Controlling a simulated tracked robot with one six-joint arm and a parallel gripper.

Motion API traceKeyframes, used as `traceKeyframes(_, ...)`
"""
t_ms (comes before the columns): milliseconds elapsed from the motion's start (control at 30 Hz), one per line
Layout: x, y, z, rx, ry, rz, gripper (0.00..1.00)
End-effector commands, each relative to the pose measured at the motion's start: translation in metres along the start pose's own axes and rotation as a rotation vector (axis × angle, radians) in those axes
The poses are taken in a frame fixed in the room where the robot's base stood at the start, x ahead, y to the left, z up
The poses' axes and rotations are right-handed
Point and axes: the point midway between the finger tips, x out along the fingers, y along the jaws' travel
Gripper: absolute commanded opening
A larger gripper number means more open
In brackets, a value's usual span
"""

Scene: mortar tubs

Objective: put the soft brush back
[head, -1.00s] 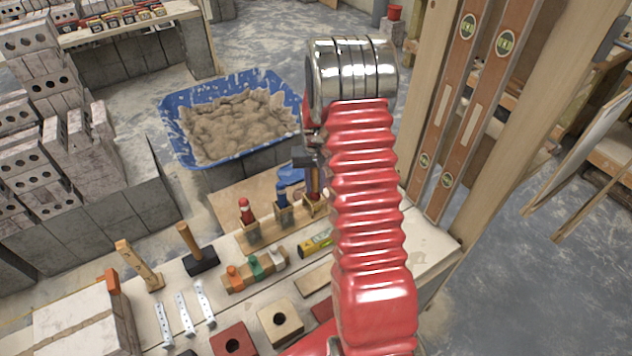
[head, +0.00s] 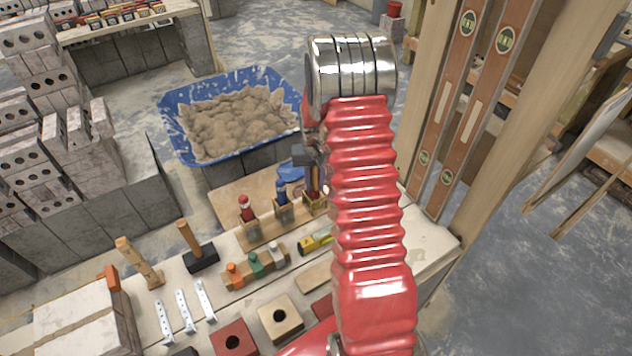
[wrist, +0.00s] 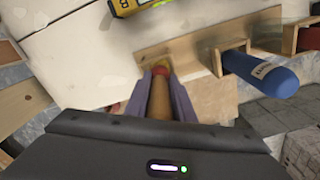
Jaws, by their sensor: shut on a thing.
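My gripper (wrist: 160,92) is shut on a tan wooden handle with a red end, which I take to be the soft brush (wrist: 159,105). In the wrist view its red end points at the left compartment of the wooden rack (wrist: 184,52); how deep it sits there I cannot tell. In the head view my gripper (head: 312,172) is over the rack's right compartment (head: 315,204), partly hidden by my arm. The bristles are not visible.
A blue-handled tool (head: 282,192) and a red-topped tool (head: 246,207) stand in the neighbouring compartments. A yellow level (head: 315,242), a black mallet (head: 200,259) and pegged block (head: 256,264) lie nearby. A blue mortar tub (head: 180,140) stands behind.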

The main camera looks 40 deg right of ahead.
Motion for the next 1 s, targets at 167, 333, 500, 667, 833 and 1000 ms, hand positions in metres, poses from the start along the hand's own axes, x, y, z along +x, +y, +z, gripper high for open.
traceKeyframes(167,0.0015,-0.0001,-0.0001,0.0,0.0,0.0,0.0)
traceKeyframes(333,0.0028,-0.0001,-0.0001,0.0,0.0,0.0,0.0)
traceKeyframes(500,0.0031,-0.0001,-0.0002,0.0,0.001,0.0,0.3)
traceKeyframes(667,0.0032,0.0,-0.0001,0.0,0.001,0.0,0.41)
traceKeyframes(833,0.0032,0.0001,-0.0001,0.0,0.0,0.0,0.44)
traceKeyframes(1000,0.002,0.0001,-0.0001,0.0,0.0,0.0,0.44)
